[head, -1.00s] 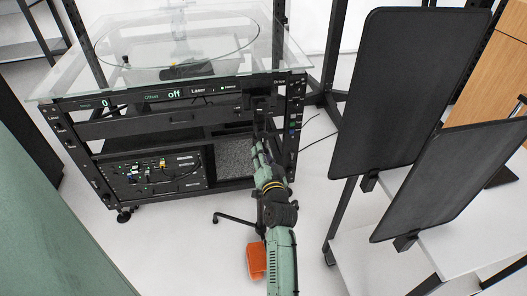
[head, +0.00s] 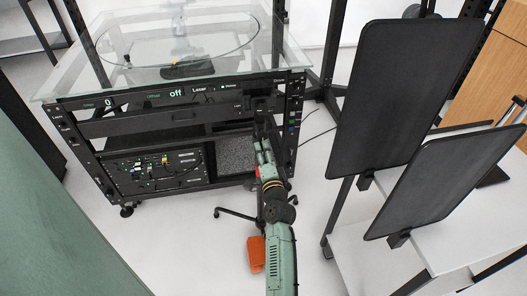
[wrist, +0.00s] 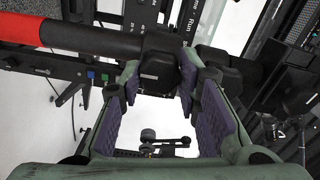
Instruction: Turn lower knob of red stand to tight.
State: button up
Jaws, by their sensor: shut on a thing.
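The red stand shows in the wrist view as a thick red tube (wrist: 85,38) running in from the left into a black collar (wrist: 160,58). In the head view only a small red patch (head: 257,172) shows beside my arm, above dark tripod legs (head: 232,214). The knob's tightness cannot be seen. In the head view my gripper (head: 262,140) is in front of the rack.
A black equipment rack (head: 75,130) with a glass top (head: 110,50) stands behind my gripper. Dark panels (head: 400,95) on a white table (head: 470,225) stand to the right. An orange object (head: 256,254) lies on the floor near my arm. Floor left of the tripod is clear.

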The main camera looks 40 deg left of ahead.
dwell(0.5)
jog(key=o, duration=1.1)
jog(key=shift+o, duration=0.2)
jog(key=v, duration=0.8)
